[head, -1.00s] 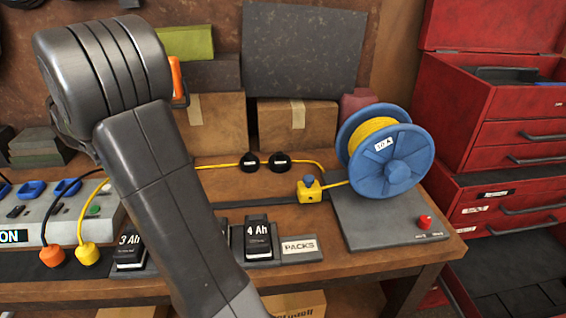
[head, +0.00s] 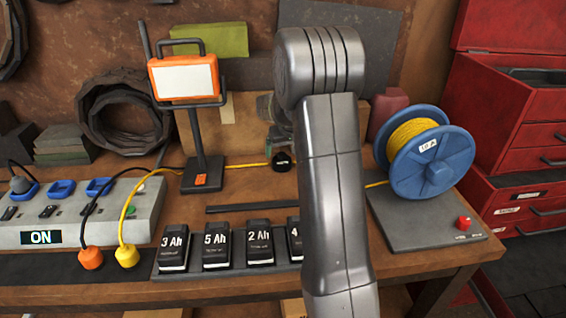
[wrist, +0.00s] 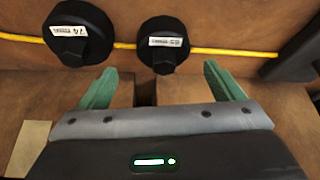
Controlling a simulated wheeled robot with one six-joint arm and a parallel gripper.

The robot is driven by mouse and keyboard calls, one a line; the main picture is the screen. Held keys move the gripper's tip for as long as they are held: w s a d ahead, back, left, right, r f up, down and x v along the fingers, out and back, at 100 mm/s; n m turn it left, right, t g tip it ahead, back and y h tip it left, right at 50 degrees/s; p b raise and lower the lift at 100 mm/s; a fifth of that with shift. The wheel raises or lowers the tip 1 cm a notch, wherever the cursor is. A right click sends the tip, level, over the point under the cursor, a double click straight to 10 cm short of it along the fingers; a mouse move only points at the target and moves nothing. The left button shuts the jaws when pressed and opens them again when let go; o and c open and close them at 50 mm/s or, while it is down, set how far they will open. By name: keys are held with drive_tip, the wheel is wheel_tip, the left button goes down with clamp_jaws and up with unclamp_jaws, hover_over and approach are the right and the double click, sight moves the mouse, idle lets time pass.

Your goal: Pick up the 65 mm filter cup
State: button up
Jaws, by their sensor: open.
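Two black filter cups with white labels show in the wrist view, a left one (wrist: 78,33) and a right one (wrist: 163,44). Their label print is turned and too small to read surely, so I cannot tell which is 65 mm. My gripper (wrist: 161,84) is open and empty. Its green fingers point toward the cups, and the right cup lies ahead of the gap between them, apart from both. The left cup lies ahead of and left of the left finger. In the head view one cup (head: 282,161) shows just left of my arm; the other is hidden.
A yellow cord (wrist: 222,51) runs behind the cups. An orange work lamp (head: 184,78) stands left on the bench. Battery packs (head: 216,247) line the front. A blue cord reel (head: 432,163) is at right. Cardboard boxes (head: 235,138) stand behind.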

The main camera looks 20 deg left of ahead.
sight(282, 154)
drive_tip(key=shift+a+p+x, duration=0.15)
drive_tip(key=shift+p+x, duration=0.1)
drive_tip(key=shift+x, duration=1.15)
drive_tip(key=shift+a+p+x, duration=0.15)
drive_tip(key=shift+p+x, duration=0.05)
drive_tip(key=shift+x, duration=1.2)
drive_tip(key=shift+s+r, duration=0.1)
drive_tip(key=shift+r, duration=0.05)
drive_tip(key=c, duration=1.2)
